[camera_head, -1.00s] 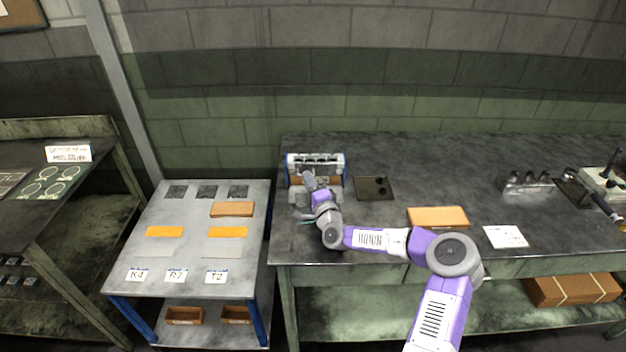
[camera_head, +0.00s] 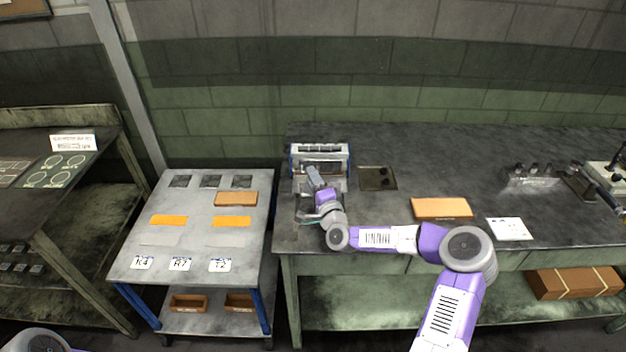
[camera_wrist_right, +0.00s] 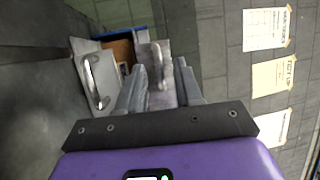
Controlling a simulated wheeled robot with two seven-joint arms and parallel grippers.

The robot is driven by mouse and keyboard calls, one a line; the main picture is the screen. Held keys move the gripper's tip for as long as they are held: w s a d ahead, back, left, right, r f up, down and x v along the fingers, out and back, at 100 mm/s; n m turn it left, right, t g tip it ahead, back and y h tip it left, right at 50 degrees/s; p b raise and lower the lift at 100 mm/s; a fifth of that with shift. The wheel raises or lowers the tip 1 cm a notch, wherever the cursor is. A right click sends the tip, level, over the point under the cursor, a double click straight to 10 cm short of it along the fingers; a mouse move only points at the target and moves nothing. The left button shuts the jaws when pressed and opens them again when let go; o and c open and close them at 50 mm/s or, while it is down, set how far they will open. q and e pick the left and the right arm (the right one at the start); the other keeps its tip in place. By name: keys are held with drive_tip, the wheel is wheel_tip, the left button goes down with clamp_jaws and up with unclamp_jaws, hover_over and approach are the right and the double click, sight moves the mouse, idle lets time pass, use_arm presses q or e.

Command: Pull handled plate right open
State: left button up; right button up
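The bolt former (camera_head: 320,157) is a small grey-white box with blue ends at the back left of the bench. In the right wrist view, two grey plates with bar handles show in front of its brown inside. One handled plate (camera_wrist_right: 93,78) stands at the left, at an angle. The other handled plate (camera_wrist_right: 165,99) is straight ahead. I cannot tell for sure which is the task's right one. My right gripper (camera_head: 313,174) is in front of the former. In the right wrist view, its fingers (camera_wrist_right: 160,66) are apart, with the second plate's handle between them; contact cannot be told. My left gripper is out of view.
A dark plate with black knobs (camera_head: 377,178) lies right of the former. A brown block (camera_head: 441,208) and a white sheet (camera_head: 509,229) lie farther right. A lower grey table (camera_head: 190,207) with orange pieces stands at the left. The bench's back middle is clear.

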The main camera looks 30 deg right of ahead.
drive_tip(key=s, duration=0.5)
drive_tip(key=s+f+p, duration=0.1)
drive_tip(key=s, duration=0.1)
drive_tip(key=shift+s+a+f, duration=0.1)
drive_tip(key=shift+s+a, duration=0.15)
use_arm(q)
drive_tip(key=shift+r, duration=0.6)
use_arm(e)
drive_tip(key=shift+f, duration=0.1)
